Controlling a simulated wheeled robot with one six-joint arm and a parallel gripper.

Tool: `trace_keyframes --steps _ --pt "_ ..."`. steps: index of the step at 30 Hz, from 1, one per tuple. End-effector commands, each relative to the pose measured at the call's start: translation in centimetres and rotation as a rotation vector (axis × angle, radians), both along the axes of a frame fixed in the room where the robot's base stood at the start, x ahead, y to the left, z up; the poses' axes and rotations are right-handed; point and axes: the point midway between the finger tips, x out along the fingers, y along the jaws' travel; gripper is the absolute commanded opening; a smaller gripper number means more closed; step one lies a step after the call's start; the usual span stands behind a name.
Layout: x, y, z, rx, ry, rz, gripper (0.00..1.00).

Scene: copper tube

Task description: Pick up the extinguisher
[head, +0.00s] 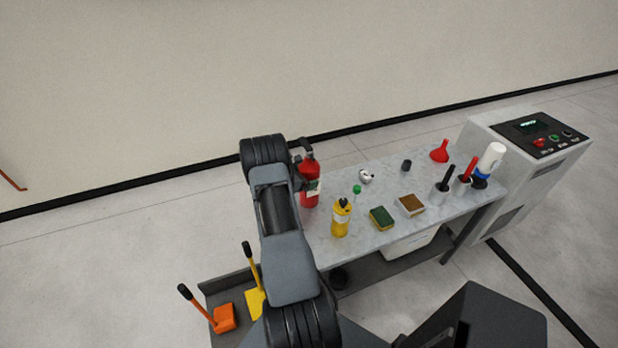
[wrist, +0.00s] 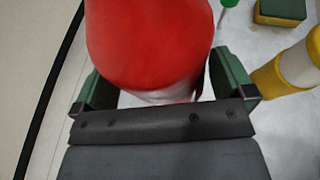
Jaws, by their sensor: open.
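The red extinguisher (head: 309,182) stands upright at the left end of the table, with a dark valve and handle on top. My arm partly hides its left side in the head view. In the wrist view the red extinguisher (wrist: 150,45) fills the upper middle. My gripper (wrist: 165,85) is open, with one green-padded finger on each side of the red body. A narrow gap shows at the right finger; whether the left finger touches cannot be told. In the head view the fingers are hidden behind my arm.
On the grey table (head: 370,225) stand a yellow bottle (head: 341,219), a green-handled tool (head: 357,189), a sponge (head: 382,218), a brown block (head: 411,205), a red funnel (head: 440,151) and dark cups. A control cabinet (head: 530,155) stands at the right. The wall is behind.

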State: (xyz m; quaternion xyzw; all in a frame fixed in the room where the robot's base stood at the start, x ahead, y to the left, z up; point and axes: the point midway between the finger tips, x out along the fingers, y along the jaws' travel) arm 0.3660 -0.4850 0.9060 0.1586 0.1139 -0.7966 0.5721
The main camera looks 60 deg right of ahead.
Motion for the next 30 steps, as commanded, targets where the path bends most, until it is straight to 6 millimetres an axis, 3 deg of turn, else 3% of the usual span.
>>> trace_keyframes --steps 11,30 --pt "-0.25 -0.66 -0.34 0.0 0.0 0.0 0.99" --pt "-0.26 -0.63 -0.31 0.0 0.0 -0.001 0.38"
